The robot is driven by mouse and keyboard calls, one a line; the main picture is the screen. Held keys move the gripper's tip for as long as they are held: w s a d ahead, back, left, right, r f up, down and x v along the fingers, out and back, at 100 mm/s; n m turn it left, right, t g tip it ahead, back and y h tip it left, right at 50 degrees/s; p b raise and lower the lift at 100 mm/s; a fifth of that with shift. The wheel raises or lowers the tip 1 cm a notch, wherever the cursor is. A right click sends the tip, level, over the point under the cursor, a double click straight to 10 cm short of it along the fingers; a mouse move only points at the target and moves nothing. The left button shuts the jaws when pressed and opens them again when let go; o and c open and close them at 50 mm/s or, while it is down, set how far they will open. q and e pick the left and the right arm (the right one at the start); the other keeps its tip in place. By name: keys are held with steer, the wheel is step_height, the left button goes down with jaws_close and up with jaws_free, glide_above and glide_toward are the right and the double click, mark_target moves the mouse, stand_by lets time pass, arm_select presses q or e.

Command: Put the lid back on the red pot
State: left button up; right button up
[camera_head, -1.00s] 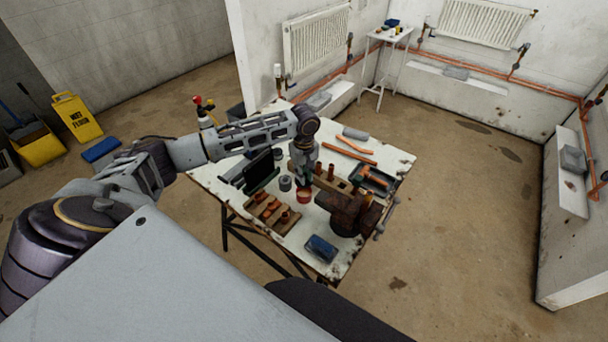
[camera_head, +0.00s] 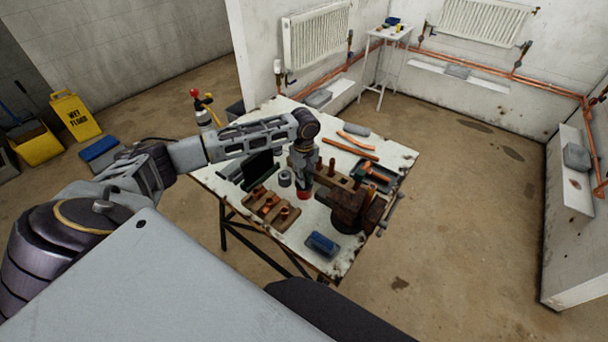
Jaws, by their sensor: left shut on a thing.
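The red pot (camera_head: 304,195) stands on the white worktable (camera_head: 332,236), near its middle, between a wooden block with copper fittings and the vise. My left gripper (camera_head: 303,184) points down directly over the pot and is shut on the lid. The lid is too small and too hidden by the fingers to make out, so I cannot tell whether it touches the pot's rim. The gripper also covers the pot's top. My right gripper is out of view.
A dark rusty vise (camera_head: 350,205) stands close to the right of the pot. A wooden block with copper fittings (camera_head: 270,205) and a grey tin (camera_head: 285,178) lie to the left. A blue item (camera_head: 322,244) lies at the front edge, with bare table around it.

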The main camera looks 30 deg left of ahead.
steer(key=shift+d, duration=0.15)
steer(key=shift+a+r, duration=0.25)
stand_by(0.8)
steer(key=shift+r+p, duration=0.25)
steer(key=shift+p, duration=0.25)
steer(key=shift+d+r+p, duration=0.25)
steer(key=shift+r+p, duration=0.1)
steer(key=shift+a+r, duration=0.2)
stand_by(1.0)
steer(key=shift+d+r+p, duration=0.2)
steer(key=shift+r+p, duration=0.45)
steer(key=shift+p, duration=0.15)
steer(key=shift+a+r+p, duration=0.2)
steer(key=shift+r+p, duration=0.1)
stand_by(1.1)
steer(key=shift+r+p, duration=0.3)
steer(key=shift+p, duration=0.05)
